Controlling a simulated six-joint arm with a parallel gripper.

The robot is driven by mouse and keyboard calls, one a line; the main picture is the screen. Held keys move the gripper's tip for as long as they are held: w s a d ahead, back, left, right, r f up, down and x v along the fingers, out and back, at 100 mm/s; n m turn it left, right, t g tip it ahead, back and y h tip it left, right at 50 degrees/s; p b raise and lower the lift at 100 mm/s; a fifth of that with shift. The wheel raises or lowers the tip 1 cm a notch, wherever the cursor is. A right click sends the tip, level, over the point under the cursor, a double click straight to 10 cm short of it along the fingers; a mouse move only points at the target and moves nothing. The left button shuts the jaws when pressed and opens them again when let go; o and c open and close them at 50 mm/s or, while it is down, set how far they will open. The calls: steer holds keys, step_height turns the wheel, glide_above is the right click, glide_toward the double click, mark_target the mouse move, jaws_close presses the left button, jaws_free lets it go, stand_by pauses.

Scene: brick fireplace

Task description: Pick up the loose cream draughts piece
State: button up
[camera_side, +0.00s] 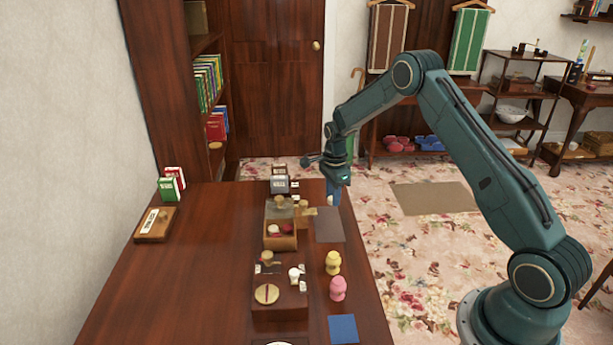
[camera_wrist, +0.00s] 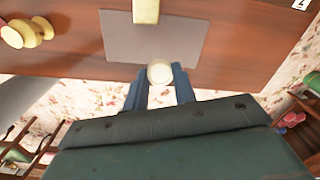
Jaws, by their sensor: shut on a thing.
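The cream draughts piece (camera_wrist: 160,73) is round and pale, and sits between the fingertips of my gripper (camera_wrist: 159,80) in the wrist view. My gripper is shut on it. In the side view my gripper (camera_side: 333,194) points down at the far right side of the table, and the piece shows only as a small pale spot at its tips. The grey mat (camera_side: 329,226) lies flat on the table just in front of the gripper; it also shows beyond the fingertips in the wrist view (camera_wrist: 120,42). The gap between piece and surface is hard to judge.
A wooden box (camera_side: 281,242) with red and cream pieces stands left of the mat. Yellow (camera_side: 333,263) and pink (camera_side: 338,289) figures and a blue mat (camera_side: 343,328) lie nearer. A dark case (camera_side: 280,302) holds small items. The table's left half is mostly clear.

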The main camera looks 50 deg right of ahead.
step_height(320, 180, up, 13)
steer(key=shift+r, duration=0.15)
stand_by(0.7)
